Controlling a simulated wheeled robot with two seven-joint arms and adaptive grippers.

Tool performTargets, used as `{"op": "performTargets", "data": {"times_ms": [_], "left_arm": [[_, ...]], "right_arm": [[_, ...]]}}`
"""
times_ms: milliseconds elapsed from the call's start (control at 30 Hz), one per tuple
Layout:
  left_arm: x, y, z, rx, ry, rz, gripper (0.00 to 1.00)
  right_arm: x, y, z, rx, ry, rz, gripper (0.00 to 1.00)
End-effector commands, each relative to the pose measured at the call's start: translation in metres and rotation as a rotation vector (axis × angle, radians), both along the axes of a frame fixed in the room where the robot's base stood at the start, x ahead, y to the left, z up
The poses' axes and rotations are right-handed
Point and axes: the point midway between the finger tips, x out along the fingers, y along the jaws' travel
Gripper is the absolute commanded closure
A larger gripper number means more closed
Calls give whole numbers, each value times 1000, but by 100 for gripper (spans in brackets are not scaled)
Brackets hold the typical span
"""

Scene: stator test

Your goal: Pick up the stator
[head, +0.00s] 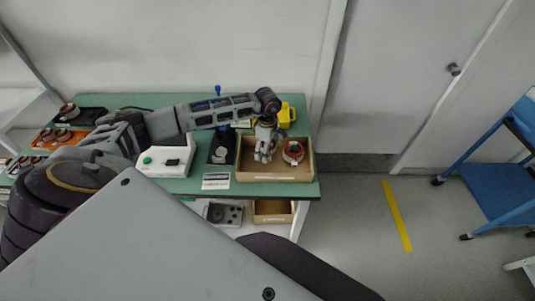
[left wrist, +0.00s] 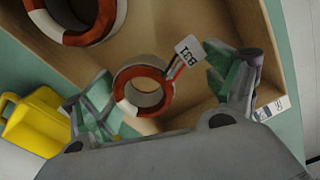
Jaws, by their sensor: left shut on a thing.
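A small red-and-white stator ring (left wrist: 120,92) with a lead and a white tag marked B31 shows in the left wrist view. My left gripper (left wrist: 165,90) has its green-padded fingers on either side of this stator and is shut on it. In the head view my left gripper (head: 264,157) points down into the left part of a cardboard bin (head: 262,176); the held stator is hard to make out there. A second, larger stator ring (head: 302,153) lies in the bin to the right of the gripper, and it also shows in the left wrist view (left wrist: 103,25). My right gripper is not in view.
The bin stands at the right end of a green bench (head: 200,188). A yellow object (head: 300,107) is behind it. A white box with a green button (head: 163,160) stands to its left. Stator parts (head: 55,138) lie on an orange tray farther left. A blue cart (head: 495,185) stands at the right.

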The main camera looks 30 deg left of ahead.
Motion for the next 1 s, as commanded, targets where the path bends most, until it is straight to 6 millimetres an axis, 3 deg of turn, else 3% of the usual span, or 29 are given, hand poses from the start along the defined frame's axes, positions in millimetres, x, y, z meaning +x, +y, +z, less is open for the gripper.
{"op": "performTargets", "data": {"times_ms": [200, 400, 1000], "left_arm": [[1, 0, 34, 0, -5, 1, 49], [1, 0, 55, 0, -3, 0, 49], [0, 0, 63, -1, -1, 0, 49]], "right_arm": [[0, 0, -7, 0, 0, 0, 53], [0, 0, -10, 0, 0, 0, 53], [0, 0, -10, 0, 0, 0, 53]]}}
